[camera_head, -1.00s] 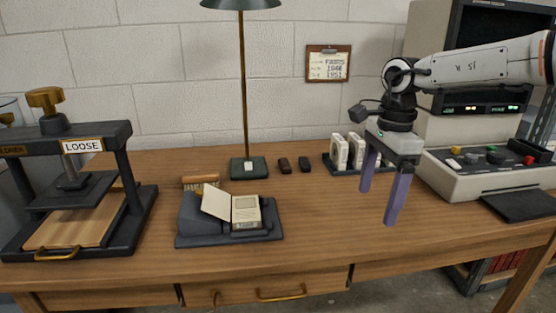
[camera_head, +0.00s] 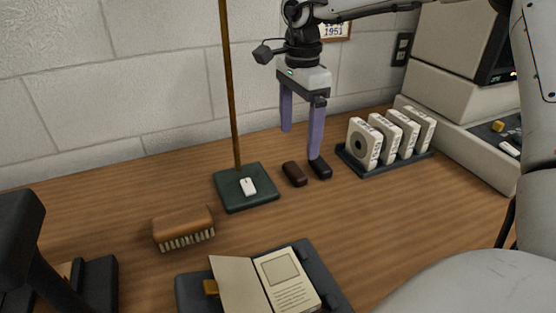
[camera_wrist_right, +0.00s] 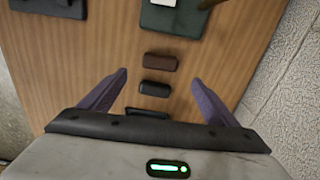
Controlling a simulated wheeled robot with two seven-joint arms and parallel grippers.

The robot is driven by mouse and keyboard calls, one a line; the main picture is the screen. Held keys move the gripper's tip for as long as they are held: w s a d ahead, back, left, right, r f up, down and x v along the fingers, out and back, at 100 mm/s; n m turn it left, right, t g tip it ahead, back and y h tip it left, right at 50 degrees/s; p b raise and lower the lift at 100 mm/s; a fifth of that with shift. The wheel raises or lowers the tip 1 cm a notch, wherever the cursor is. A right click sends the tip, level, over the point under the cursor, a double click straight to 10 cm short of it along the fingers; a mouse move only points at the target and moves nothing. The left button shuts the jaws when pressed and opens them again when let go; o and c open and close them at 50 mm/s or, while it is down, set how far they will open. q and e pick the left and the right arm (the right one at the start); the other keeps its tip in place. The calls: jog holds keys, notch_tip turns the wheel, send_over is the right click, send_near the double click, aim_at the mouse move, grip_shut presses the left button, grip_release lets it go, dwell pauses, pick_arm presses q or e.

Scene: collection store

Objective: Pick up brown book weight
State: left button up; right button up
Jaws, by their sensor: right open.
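The brown book weight (camera_head: 294,174) is a small dark-brown rounded block lying on the wooden table, just right of the lamp base. In the right wrist view, the brown weight (camera_wrist_right: 161,62) lies beyond a similar black weight (camera_wrist_right: 155,89). The black weight (camera_head: 320,168) sits just to its right in the head view. My right gripper (camera_head: 300,145) is open and empty, fingers pointing down, above and behind the two weights; one finger passes close to the black one. In the wrist view both weights lie between the lines of the spread fingers (camera_wrist_right: 160,85). My left gripper is not in view.
The green lamp base (camera_head: 246,200) with its upright pole stands left of the weights. A rack of white cartridges (camera_head: 390,140) is to the right. A brush (camera_head: 184,228) and an open book on a dark cradle (camera_head: 330,280) are nearer. Bare table lies right of the cradle.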

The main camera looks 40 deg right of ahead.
aim_at(295, 168)
jog(key=f, duration=0.3)
jog(key=shift+s+f, duration=0.35)
jog(key=shift+w+a+f+b, duration=0.1)
jog(key=shift+w+f+b, duration=0.05)
jog(key=shift+f, duration=0.75)
jog(key=shift+w+a+f+b, duration=0.1)
jog(key=shift+f+b, duration=0.1)
jog(key=shift+f, duration=0.7)
jog(key=shift+w+a+f+b, duration=0.1)
jog(key=shift+w+f+b, duration=0.05)
jog(key=shift+f, duration=0.75)
jog(key=shift+c, duration=0.5)
jog(key=shift+r, duration=0.1)
jog(key=c, duration=1.3)
